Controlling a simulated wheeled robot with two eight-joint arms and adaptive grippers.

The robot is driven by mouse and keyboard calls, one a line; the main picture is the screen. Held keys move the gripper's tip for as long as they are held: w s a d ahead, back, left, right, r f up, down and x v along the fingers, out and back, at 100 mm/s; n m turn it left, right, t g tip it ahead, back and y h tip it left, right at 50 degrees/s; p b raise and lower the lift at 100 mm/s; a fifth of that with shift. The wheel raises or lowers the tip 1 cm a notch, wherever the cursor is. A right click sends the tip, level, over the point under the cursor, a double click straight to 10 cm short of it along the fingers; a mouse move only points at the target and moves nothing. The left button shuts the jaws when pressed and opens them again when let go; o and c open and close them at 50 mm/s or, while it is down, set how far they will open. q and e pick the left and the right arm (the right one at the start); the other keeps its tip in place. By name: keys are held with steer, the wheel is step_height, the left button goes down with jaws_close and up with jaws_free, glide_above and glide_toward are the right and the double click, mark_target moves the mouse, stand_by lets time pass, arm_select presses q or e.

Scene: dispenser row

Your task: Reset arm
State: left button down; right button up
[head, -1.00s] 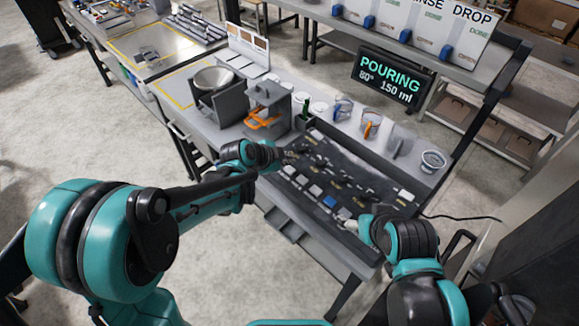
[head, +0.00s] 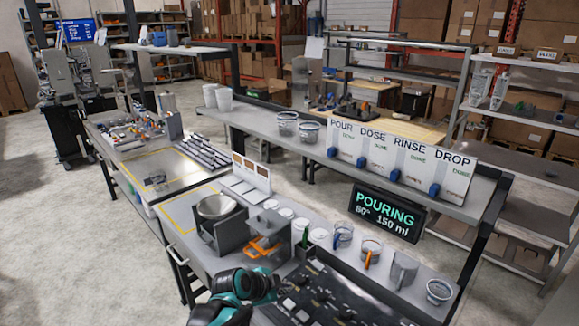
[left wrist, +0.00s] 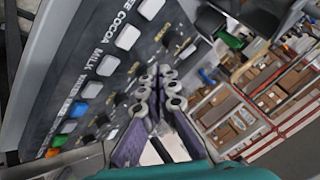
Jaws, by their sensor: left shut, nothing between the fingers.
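My left gripper (left wrist: 160,85) is shut and empty, its grey-and-purple fingers together in the left wrist view. In the head view, its teal and black wrist (head: 245,285) is at the near edge of the black control panel (head: 318,300). The fingertips are hard to make out there. The panel (left wrist: 85,75) also fills the left of the wrist view, with white, blue, green and orange buttons and labels such as COCOA and MILK. The fingers appear over or in front of it; contact cannot be told. My right gripper is out of view.
A grey dispenser with an orange part (head: 265,245) and a bowl on a stand (head: 215,207) are behind my left wrist. Jugs (head: 371,252) line the counter's back under the POURING screen (head: 387,213). A shelf with dispenser signs (head: 400,155) is above. Open floor is at left.

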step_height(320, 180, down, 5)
steer(key=b, duration=0.5)
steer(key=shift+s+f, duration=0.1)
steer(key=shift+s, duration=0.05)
arm_select(q)
steer(key=s+a+n+y, duration=0.2)
steer(key=s+a+n, duration=0.6)
steer(key=s, duration=0.3)
steer(key=s+a+f+n+y, duration=0.1)
steer(key=s+a+n+y, duration=0.2)
steer(key=s+a+n, duration=0.5)
steer(key=shift+s+a+y, duration=0.2)
steer(key=shift+s+y, duration=0.1)
steer(key=shift+s, duration=1.8)
